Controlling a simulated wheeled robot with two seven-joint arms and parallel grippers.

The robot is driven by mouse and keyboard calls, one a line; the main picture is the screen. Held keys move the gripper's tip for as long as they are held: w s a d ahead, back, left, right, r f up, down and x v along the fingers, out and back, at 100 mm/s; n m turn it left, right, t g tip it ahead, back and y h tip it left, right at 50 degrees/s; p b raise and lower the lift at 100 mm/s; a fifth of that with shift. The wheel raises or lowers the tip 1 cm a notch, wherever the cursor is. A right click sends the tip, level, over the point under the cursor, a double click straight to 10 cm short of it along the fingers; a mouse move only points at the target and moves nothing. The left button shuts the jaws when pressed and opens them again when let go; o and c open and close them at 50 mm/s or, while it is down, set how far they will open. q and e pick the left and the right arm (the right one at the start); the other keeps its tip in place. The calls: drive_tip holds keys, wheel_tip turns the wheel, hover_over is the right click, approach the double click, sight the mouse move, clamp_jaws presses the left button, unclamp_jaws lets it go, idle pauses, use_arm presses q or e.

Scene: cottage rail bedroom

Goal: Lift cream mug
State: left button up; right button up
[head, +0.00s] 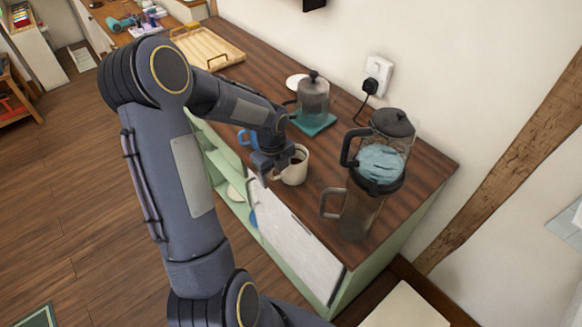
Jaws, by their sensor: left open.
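The cream mug (297,176) stands upright on the dark wooden counter, near its front edge, with a dark inside. My left gripper (270,176) is open at the mug's left side, close to its rim and handle side. The gripper hides part of the mug, and I cannot tell whether the fingers touch it. My right gripper is not in view.
A blue mug (243,138) sits left of the gripper, partly hidden. A glass press (313,100) stands on a teal mat (322,126) behind. A wooden tray (210,50) lies at the far end.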

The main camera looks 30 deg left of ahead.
use_arm(q)
drive_tip(key=c, duration=1.1)
clamp_jaws()
drive_tip(key=shift+r, duration=0.15)
